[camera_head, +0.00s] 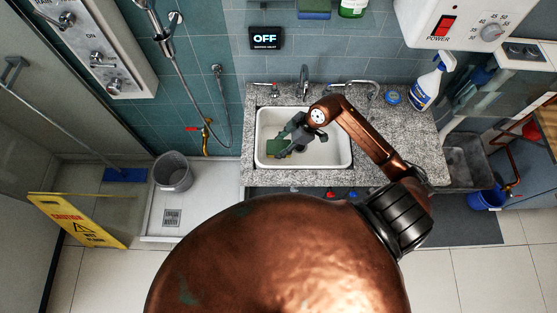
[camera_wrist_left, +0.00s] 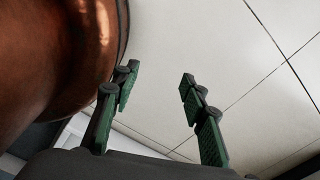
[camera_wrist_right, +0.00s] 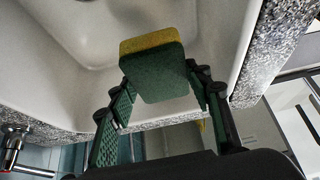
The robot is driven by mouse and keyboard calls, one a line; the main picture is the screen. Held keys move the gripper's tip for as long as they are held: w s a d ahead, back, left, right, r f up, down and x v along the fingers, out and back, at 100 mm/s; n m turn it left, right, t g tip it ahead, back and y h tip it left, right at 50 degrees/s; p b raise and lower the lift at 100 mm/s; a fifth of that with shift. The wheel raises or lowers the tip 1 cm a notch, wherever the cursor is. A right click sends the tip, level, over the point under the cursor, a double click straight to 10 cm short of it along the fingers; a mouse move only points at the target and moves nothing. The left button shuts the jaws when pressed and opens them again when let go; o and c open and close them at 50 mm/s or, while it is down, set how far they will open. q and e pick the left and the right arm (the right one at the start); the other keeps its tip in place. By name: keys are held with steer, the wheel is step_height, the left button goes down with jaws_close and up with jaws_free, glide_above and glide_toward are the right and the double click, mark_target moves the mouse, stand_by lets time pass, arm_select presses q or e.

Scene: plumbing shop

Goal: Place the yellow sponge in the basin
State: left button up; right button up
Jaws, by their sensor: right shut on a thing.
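The sponge, with a yellow layer and a dark green scouring layer (camera_wrist_right: 155,72), is between the fingers of my right gripper (camera_wrist_right: 165,100), which is shut on it. In the head view, the sponge's green face (camera_head: 278,147) shows over the left part of the white basin (camera_head: 335,158), with my right gripper (camera_head: 290,138) beside it. The basin's inside fills the upper part of the right wrist view (camera_wrist_right: 215,25). I cannot tell whether the sponge touches the basin floor. My left gripper (camera_wrist_left: 155,95) is open and empty over the floor tiles, and is outside the head view.
The basin sits in a speckled counter (camera_head: 400,128) with a tap (camera_head: 304,82) behind it. A spray bottle (camera_head: 430,82) and a blue round tin (camera_head: 392,97) stand at the right. A grey bucket (camera_head: 173,172) and yellow caution sign (camera_head: 75,220) are at the left.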

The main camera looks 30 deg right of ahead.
step_height(320, 180, down, 6)
steer(key=shift+r+b, duration=0.15)
steer(key=shift+b, duration=0.3)
step_height(320, 180, down, 4)
steer(key=shift+f+b, duration=0.1)
steer(key=shift+b, duration=0.25)
arm_select(q)
steer(key=shift+w+f, duration=0.35)
steer(key=shift+f, duration=0.45)
steer(key=shift+w, duration=0.15)
arm_select(e)
steer(key=o, duration=0.9)
arm_select(q)
steer(key=shift+w, duration=0.2)
arm_select(e)
steer(key=shift+o, duration=0.2)
arm_select(q)
steer(key=shift+w+d+r+p, duration=0.1)
steer(key=shift+w+r+p, duration=0.05)
steer(key=shift+r+p, duration=0.75)
arm_select(e)
steer(key=v, duration=1.2)
